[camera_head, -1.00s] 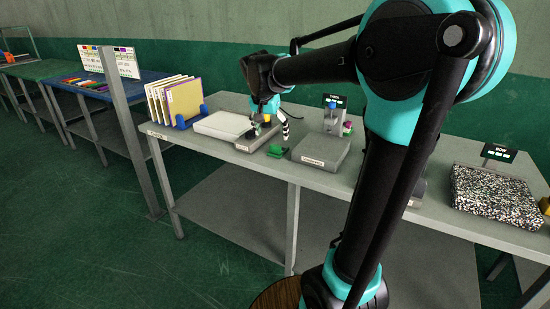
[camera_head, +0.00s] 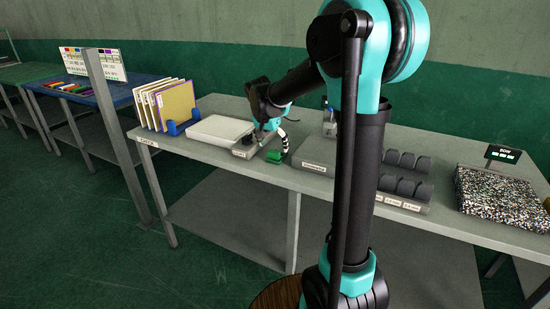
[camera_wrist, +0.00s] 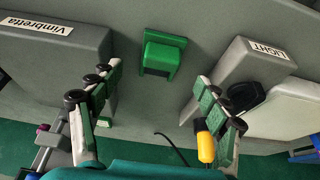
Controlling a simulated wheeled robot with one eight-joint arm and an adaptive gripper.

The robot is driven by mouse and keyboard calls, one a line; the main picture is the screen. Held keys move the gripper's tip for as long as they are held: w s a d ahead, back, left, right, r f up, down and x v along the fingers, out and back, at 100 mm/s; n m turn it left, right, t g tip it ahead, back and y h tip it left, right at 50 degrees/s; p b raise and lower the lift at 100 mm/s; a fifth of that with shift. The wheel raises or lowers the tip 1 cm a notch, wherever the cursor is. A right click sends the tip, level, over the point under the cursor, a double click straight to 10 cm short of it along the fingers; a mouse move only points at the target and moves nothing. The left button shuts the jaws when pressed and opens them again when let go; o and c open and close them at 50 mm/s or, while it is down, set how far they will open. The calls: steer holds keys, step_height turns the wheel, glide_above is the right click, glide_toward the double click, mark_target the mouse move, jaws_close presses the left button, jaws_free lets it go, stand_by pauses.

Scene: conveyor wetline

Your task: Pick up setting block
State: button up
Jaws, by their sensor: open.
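A small green block (camera_wrist: 162,52), likely the setting block, sits on the grey bench between two labelled grey units. It also shows in the head view (camera_head: 276,157), near the bench's front edge. My gripper (camera_wrist: 158,82) is open and empty, its two fingers spread wide on either side of the block's line in the wrist view. The block lies ahead of the fingertips, not between them. In the head view my gripper (camera_head: 272,138) hangs low over the bench, close by the block. Whether a finger touches anything there is hard to tell.
A grey unit labelled Vimbretta (camera_wrist: 60,50) and a unit labelled LIGHT (camera_wrist: 250,62) flank the block. A white slab (camera_head: 218,130) and upright folders (camera_head: 165,103) stand left. A cradle rack (camera_head: 405,180) and a speckled slab (camera_head: 500,198) lie right. A yellow piece (camera_wrist: 206,147) shows by the right finger.

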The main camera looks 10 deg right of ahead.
mark_target(275, 151)
steer(key=x, duration=0.5)
steer(key=shift+s+a+f, duration=0.1)
steer(key=shift+f, duration=0.05)
steer(key=c, duration=1.3)
